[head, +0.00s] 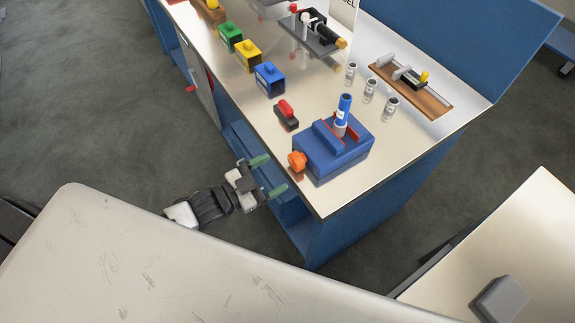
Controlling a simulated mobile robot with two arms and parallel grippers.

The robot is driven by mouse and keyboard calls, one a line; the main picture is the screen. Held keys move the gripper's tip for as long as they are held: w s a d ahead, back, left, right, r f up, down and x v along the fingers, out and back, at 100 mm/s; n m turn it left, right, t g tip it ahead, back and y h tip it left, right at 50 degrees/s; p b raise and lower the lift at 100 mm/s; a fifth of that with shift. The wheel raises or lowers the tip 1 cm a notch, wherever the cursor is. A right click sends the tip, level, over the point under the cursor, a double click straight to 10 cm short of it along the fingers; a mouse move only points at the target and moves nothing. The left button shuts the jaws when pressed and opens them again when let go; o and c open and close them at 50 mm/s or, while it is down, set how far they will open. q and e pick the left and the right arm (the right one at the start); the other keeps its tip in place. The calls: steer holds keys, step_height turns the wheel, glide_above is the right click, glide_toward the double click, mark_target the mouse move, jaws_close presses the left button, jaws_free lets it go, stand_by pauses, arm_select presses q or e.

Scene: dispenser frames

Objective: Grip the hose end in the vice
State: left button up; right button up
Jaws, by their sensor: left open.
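The blue vice (318,155) stands at the near corner of the bench, with an orange handle (297,160) facing my side and red-lined jaws. A blue hose end (344,104) with a metal lower part stands roughly upright between the jaws. I cannot tell whether the jaws touch it. My left gripper (272,176) is open and empty, with its green-tipped fingers pointing right. It is off the bench's front edge, left of and apart from the orange handle. My right gripper is not in view.
The bench top (315,88) also holds blue (269,79), yellow (247,57) and green (230,37) boxes, a red-and-black object (286,114), three metal fittings (371,89), and a wooden board (432,103). A pale surface (150,260) fills the foreground.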

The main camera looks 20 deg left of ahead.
arm_select(q)
steer(key=shift+v, duration=1.8)
steer(key=s+a+f+n+g+y, duration=0.2)
steer(key=a+f+y, duration=0.1)
steer(key=f, duration=0.6)
steer(key=s+a+f+n+g+y, duration=0.1)
steer(key=s+a+f+n+y, duration=0.15)
steer(key=f, duration=0.65)
steer(key=s+a+f+n+g+y, duration=0.1)
steer(key=s+a+f+g+y, duration=0.2)
steer(key=f, duration=0.6)
steer(key=s+d+f+n+g+y, duration=0.1)
steer(key=s+d+f+g, duration=0.1)
steer(key=s+f, duration=0.5)
steer(key=s+d+f+n+g+y, duration=0.1)
steer(key=s+f+g, duration=0.4)
steer(key=s, duration=1)
step_height(320, 180, down, 3)
steer(key=shift+s+d+r+n, duration=0.1)
steer(key=shift+s+d+n, duration=0.3)
steer(key=shift+d, duration=0.3)
steer(key=shift+y, duration=0.25)
steer(key=shift+c, duration=0.3)
